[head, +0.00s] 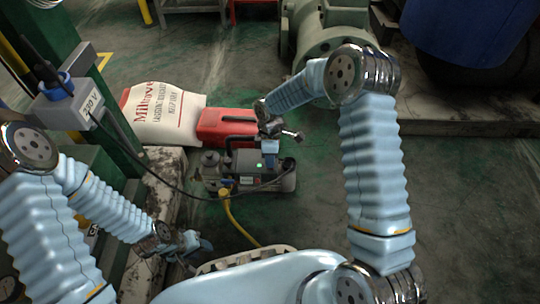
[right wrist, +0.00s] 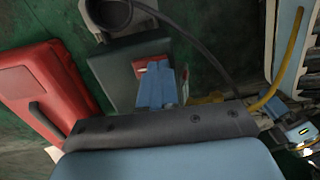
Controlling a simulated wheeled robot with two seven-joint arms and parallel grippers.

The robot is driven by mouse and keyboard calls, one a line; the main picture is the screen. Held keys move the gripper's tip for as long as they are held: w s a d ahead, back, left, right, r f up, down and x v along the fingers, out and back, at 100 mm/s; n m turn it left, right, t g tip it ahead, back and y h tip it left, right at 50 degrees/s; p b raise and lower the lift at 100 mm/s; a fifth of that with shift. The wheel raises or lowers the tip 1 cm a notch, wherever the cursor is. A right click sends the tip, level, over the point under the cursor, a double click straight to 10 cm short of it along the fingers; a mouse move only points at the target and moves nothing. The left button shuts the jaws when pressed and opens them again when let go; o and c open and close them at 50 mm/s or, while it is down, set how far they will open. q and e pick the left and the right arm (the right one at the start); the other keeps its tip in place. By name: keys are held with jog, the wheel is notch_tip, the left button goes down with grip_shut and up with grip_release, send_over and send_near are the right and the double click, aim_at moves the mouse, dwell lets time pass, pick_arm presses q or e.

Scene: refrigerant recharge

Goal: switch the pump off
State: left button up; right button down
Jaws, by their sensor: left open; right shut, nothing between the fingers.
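The pump (head: 243,178) is a dark grey-green unit on the floor in the middle of the head view, with a small green light (head: 258,166) lit on it. My right gripper (head: 270,152) is over the top of the pump, its blue fingers shut and empty. In the right wrist view, the fingers (right wrist: 160,82) are over the pump body (right wrist: 112,70), beside a small red switch (right wrist: 141,68) partly hidden by them. I cannot tell whether they touch it. My left gripper (head: 196,244) is open and empty, low at the left, away from the pump.
A red case (head: 213,126) lies behind the pump, beside a white printed sack (head: 150,122). A black cable (head: 160,178) runs from the grey 230V box (head: 72,108) toward the pump. A yellow hose (head: 236,222) leaves the pump's front. Floor to the right is clear.

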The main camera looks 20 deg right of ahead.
jog(key=shift+s+f, duration=0.15)
jog(key=shift+f, duration=0.2)
jog(key=shift+s, duration=0.1)
jog(key=shift+f, duration=0.1)
jog(key=shift+w+d, duration=0.3)
jog(key=shift+w, duration=0.5)
